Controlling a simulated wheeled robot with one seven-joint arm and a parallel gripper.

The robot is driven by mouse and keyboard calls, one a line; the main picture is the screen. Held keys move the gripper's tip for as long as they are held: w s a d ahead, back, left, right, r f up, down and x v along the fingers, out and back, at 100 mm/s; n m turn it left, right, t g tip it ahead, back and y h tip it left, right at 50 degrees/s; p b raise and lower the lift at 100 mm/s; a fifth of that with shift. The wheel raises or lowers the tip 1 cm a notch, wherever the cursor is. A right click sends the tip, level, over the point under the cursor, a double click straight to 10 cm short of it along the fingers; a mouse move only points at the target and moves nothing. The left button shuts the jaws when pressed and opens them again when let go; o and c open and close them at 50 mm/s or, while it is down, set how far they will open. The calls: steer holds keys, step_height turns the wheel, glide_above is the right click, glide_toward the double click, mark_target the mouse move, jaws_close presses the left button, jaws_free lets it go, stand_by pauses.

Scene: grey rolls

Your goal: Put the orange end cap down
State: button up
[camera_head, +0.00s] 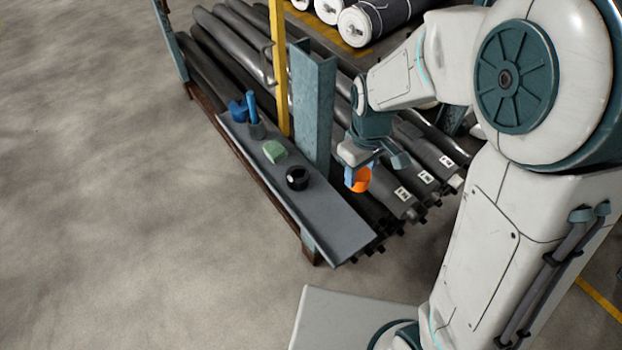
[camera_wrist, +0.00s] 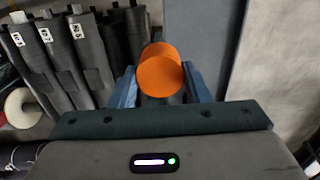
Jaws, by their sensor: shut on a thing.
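The orange end cap (camera_head: 361,179) is a short round cap held at the end of my arm, just right of the grey shelf board in the head view. My gripper (camera_head: 354,176) is shut on it. In the wrist view the orange end cap (camera_wrist: 160,72) sits between the two blue fingers of my gripper (camera_wrist: 160,88), its flat round face toward the camera. Part of its side is hidden by the fingers. In the head view it appears in front of the grey roll ends; its exact height above them I cannot tell.
The narrow grey shelf board (camera_head: 335,215) holds a black ring (camera_head: 297,178), a green block (camera_head: 275,151), a dark cup with a blue handle (camera_head: 255,122) and a blue item (camera_head: 238,110). A blue-grey post (camera_head: 312,105) and yellow bar (camera_head: 279,70) rise beside it. The board's near end is bare.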

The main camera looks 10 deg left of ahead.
steer(key=s+a+f, duration=0.1)
steer(key=a, duration=0.1)
steer(key=s+a+f, duration=0.1)
steer(key=a+f, duration=0.1)
steer(key=a, duration=0.1)
steer(key=s+a+f+p, duration=0.1)
steer(key=a+f, duration=0.1)
steer(key=shift+a+f, duration=0.15)
steer(key=shift+a, duration=0.15)
steer(key=shift+f, duration=2)
steer(key=o, duration=0.8)
steer(key=shift+r, duration=0.1)
step_height(320, 180, up, 12)
steer(key=shift+f, duration=0.1)
steer(key=s+d+r+m+t, duration=0.1)
steer(key=s+d+r+m, duration=0.1)
steer(key=d, duration=0.5)
steer(key=s+d+r+m+t, duration=0.1)
steer(key=s+d+r+m, duration=0.2)
steer(key=d, duration=0.5)
steer(key=s+d+r+m+t, duration=0.1)
steer(key=s+d+r+m, duration=0.2)
steer(key=d+r+m, duration=0.2)
steer(key=shift+s+d+r, duration=0.1)
steer(key=shift+d+r, duration=0.05)
steer(key=shift+d, duration=0.6)
steer(key=shift+s+d+r, duration=0.1)
steer(key=shift+d+r, duration=0.05)
steer(key=shift+d, duration=0.55)
